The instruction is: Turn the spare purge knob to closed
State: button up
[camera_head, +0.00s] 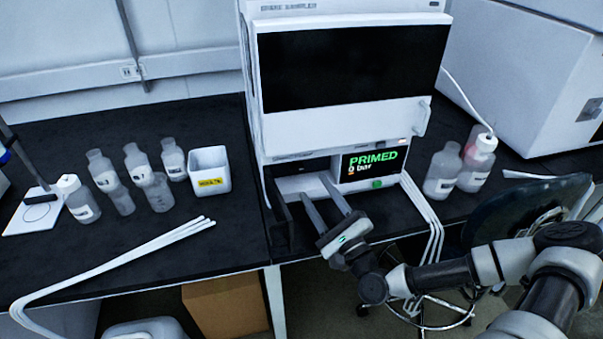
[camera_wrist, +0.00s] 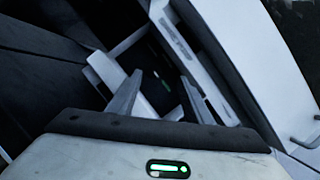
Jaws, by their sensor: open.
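My gripper (camera_head: 314,187) is open, with its two fingers apart and reaching into the low open bay of the white chromatography stack (camera_head: 345,130). In the wrist view, its fingers (camera_wrist: 113,66) point towards the dark recess of the stack, with nothing visible between them. I cannot make out the spare purge knob in either view. The inside of the bay is partly hidden by the fingers and shadow. The stack's display (camera_head: 373,161) reads "PRIMED" and "0 bar" in green and white. A green round spot (camera_head: 377,184) shows below it.
Several clear bottles (camera_head: 133,180) and a white bin (camera_head: 210,172) stand on the bench to the left. Two bottles (camera_head: 460,167) stand right of the stack. White tubes (camera_head: 120,262) lie across the left bench. A stool (camera_head: 525,215) stands near my arm.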

aim_at(299, 170)
jog(key=x, duration=0.2)
jog(key=f+x, duration=0.1)
jog(key=x, duration=0.4)
jog(key=shift+w+a+f, duration=0.2)
jog(key=shift+w+a, duration=0.1)
jog(key=shift+w, duration=0.15)
jog(key=shift+w+a+r, duration=0.15)
jog(key=shift+w+a, duration=0.15)
jog(key=shift+w, duration=0.15)
jog(key=c, duration=1.1)
jog(key=shift+o, duration=0.2)
